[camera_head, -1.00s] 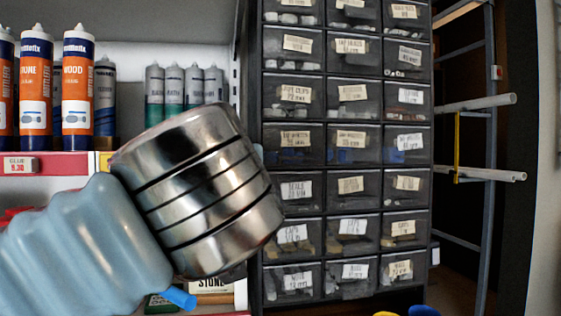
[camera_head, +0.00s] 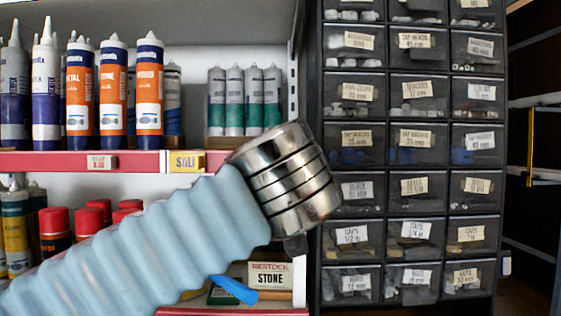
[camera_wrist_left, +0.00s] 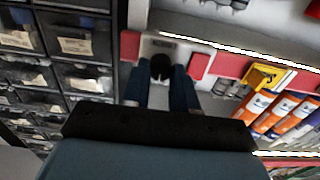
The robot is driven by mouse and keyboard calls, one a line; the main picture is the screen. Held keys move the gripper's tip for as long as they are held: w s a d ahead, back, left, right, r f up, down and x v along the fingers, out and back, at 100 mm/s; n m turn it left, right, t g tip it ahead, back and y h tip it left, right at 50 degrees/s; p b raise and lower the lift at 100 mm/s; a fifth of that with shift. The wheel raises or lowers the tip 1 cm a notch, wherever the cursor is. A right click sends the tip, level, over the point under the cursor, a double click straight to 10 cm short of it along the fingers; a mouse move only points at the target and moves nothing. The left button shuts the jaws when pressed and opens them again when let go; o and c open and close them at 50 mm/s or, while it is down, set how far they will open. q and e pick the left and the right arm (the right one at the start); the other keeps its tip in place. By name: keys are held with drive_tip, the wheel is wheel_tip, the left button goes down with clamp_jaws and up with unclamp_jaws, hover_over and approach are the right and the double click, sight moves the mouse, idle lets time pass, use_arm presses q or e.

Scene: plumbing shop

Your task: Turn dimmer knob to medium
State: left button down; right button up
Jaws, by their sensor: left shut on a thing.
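The dimmer knob (camera_wrist_left: 161,67) is a dark round knob on a pale grey plate (camera_wrist_left: 160,47), seen in the left wrist view. My left gripper (camera_wrist_left: 162,80) has its two dark blue fingers on either side of the knob and is shut on it. The knob's pointer and any setting marks are too small to read. In the head view my left arm crosses from the lower left, and its metal wrist hides the knob and the gripper's fingers. My right gripper is in neither view.
A black drawer cabinet (camera_head: 384,170) with labelled bins stands right of my wrist. A red-edged shelf (camera_head: 130,161) holds orange cartridges (camera_head: 149,88) and green tubes (camera_head: 235,100). Red-capped cans (camera_head: 56,232) stand below. A blue strip (camera_head: 233,290) lies under my arm.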

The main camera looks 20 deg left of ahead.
use_arm(q)
drive_tip(key=shift+m, duration=0.4)
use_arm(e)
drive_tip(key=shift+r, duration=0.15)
use_arm(q)
drive_tip(key=shift+d+f+m+p, duration=0.1)
drive_tip(key=shift+m+p, duration=1.6)
drive_tip(key=shift+m, duration=2.5)
drive_tip(key=shift+d+f+m+p, duration=0.1)
drive_tip(key=shift+m+p, duration=1.6)
drive_tip(key=shift+m, duration=2.5)
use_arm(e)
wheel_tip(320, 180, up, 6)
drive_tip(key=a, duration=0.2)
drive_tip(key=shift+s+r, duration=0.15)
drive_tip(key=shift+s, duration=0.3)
use_arm(q)
drive_tip(key=c, duration=1.2)
unclamp_jaws()
drive_tip(key=shift+s, duration=0.1)
